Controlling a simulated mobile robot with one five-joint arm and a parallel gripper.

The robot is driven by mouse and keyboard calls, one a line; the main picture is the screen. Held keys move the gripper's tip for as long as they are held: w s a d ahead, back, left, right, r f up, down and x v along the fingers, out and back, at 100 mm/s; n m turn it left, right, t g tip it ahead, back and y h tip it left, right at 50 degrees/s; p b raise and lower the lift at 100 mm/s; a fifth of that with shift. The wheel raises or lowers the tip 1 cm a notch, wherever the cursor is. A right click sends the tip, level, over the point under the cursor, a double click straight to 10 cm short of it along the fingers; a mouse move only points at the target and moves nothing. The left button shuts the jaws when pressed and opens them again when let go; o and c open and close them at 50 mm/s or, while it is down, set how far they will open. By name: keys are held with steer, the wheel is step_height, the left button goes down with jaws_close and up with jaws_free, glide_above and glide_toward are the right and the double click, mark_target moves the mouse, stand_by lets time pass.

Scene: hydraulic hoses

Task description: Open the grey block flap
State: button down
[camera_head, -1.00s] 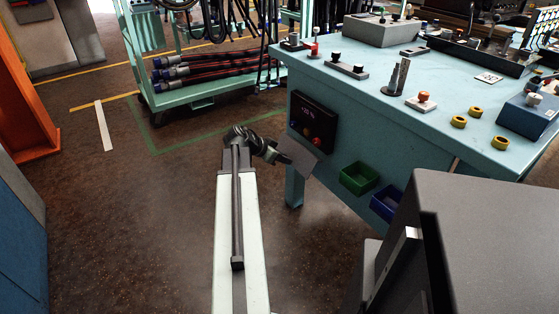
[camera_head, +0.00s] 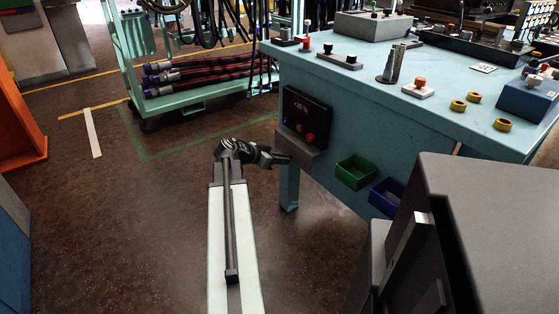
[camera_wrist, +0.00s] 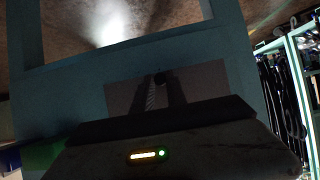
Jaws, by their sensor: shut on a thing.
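The grey flap (camera_head: 306,148) is a plain grey plate on the teal bench's end face, just under the black display panel (camera_head: 305,117). My gripper (camera_head: 284,159) reaches it from the left at its lower left edge. In the wrist view the flap (camera_wrist: 207,82) shows as a grey-brown rectangle on the teal face. My gripper's dark fingers (camera_wrist: 160,92) are close together in front of it and appear shut on it. The exact grip point is dark and partly hidden by the fingers.
A green bin (camera_head: 355,172) and a blue bin (camera_head: 387,197) hang on the bench side, right of the flap. The teal bench (camera_head: 440,110) carries knobs and fittings. A hose cart (camera_head: 200,103) stands behind. Open floor (camera_head: 110,220) lies to the left.

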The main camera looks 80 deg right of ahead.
steer(key=shift+a+f, duration=0.15)
steer(key=c, duration=1.3)
jaws_free()
steer(key=shift+w, duration=0.1)
steer(key=p+v, duration=0.4)
steer(key=v, duration=0.3)
steer(key=shift+w+a+r, duration=0.2)
steer(key=shift+r, duration=0.05)
